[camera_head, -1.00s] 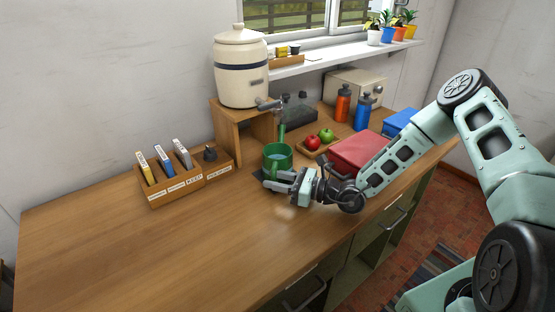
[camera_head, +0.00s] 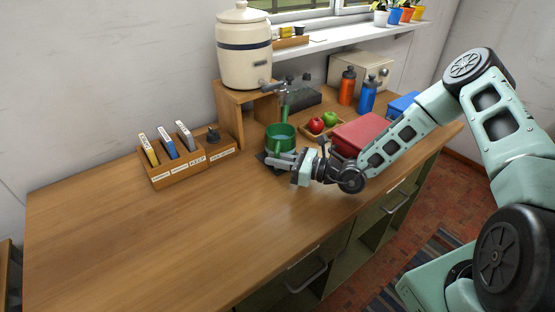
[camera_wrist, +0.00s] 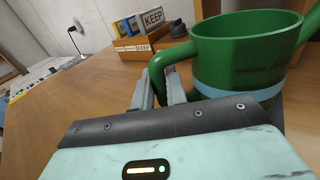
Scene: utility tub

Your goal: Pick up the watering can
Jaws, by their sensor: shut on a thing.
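The green watering can (camera_head: 281,138) with a pale blue band is upright near the middle of the counter, over a dark mat (camera_head: 262,157). Its spout rises at the back in the head view. In the wrist view its body (camera_wrist: 240,50) fills the upper right and its handle (camera_wrist: 172,56) curves out to the left. My gripper (camera_head: 274,160) reaches in from the right, at the near side of the can. In the wrist view my gripper (camera_wrist: 162,84) is shut on the handle, one finger on each side. I cannot tell whether the can's base touches the mat.
A labelled wooden organizer (camera_head: 186,168) stands to the left. A dispenser (camera_head: 243,55) sits on a wooden stand behind. A tray with apples (camera_head: 316,125), a red box (camera_head: 358,136) and bottles (camera_head: 347,86) are to the right. The counter's front left (camera_head: 150,235) is clear.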

